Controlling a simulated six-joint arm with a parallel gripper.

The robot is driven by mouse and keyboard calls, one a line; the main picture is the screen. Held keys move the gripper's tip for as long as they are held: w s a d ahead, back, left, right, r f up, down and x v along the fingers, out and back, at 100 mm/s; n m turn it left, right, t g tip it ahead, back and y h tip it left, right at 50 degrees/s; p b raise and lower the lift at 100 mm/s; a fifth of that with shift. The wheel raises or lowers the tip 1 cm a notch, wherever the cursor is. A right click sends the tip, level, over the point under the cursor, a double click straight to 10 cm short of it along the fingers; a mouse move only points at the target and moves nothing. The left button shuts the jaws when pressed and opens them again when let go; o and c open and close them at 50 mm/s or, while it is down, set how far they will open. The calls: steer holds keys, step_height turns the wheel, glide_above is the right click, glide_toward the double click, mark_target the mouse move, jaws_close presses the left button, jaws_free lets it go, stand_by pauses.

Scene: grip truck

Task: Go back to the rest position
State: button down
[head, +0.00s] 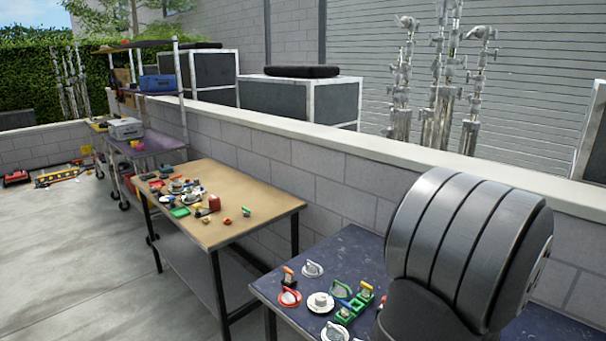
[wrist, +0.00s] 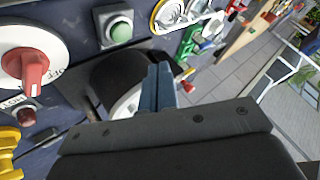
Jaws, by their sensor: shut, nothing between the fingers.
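My gripper (wrist: 161,80) shows in the wrist view with its two grey-blue fingers together and nothing between them. It is above the dark table (wrist: 75,70), over a dark round shape and part of a white disc (wrist: 125,104). A red knob on a white plate (wrist: 30,60) is at the left, and a green button in a grey housing (wrist: 118,30) is beyond the fingers. In the head view a large dark grey part of my arm fills the lower right, and my gripper is not visible there.
In the head view the dark table (head: 262,290) holds several small fixtures, including a red ring (head: 289,298) and a white disc (head: 320,302). A tan table (head: 265,205) with small items stands behind it, beside a low block wall (head: 300,150). Open concrete floor (head: 70,250) is at left.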

steer(key=shift+f, duration=2.95)
steer(key=c, duration=1.7)
jaws_free()
steer(key=shift+d+r, duration=0.15)
steer(key=shift+d, duration=0.05)
steer(key=o, duration=1.1)
steer(key=d+r, duration=0.4)
steer(key=d, duration=0.1)
steer(key=shift+w+r+n+h, duration=0.3)
steer(key=shift+r, duration=0.1)
steer(key=o, duration=0.6)
steer(key=r+n, duration=0.2)
steer(key=r, duration=0.1)
steer(key=w+r+n+g+y, duration=0.1)
steer(key=r, duration=0.1)
steer(key=shift+d+r, duration=0.1)
steer(key=shift+d, duration=0.1)
steer(key=s+d+r+n+g+h, duration=0.1)
steer(key=s+r+n+g, duration=0.2)
steer(key=r, duration=0.4)
steer(key=s+d+r+n+g+h, duration=0.1)
steer(key=s+r+n+g, duration=0.1)
steer(key=r+n, duration=0.35)
steer(key=s+d+r+n+g+h, duration=0.1)
steer(key=s+r+n+g+h, duration=0.15)
steer(key=r, duration=0.65)
step_height(320, 180, down, 10)
steer(key=shift+a+m+y, duration=0.15)
steer(key=shift+m+y, duration=0.25)
steer(key=shift+y, duration=0.05)
